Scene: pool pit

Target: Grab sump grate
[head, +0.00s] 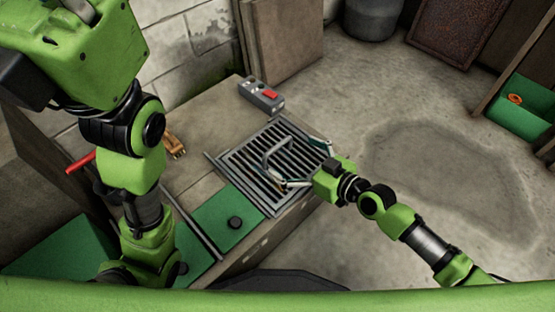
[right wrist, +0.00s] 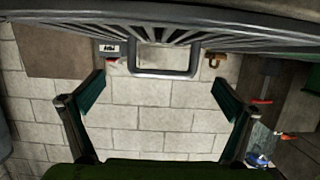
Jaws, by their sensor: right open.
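The sump grate (head: 241,170) is a dark metal grid of parallel bars with a raised loop handle (head: 272,153). It lies on the worktop in the middle of the head view. My right gripper (head: 300,162) reaches in from the right over the grate, its two fingers spread apart near the handle. In the right wrist view the grate (right wrist: 245,40) crosses the top and the handle (right wrist: 165,75) hangs between the open fingertips (right wrist: 159,82), with gaps on both sides. My left arm stands at the left; its gripper cannot be made out.
A grey box with a red button (head: 261,96) sits behind the grate. A brass-coloured object (head: 173,146) lies to its left. A green bin (head: 525,108) stands far right. The floor to the right is open.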

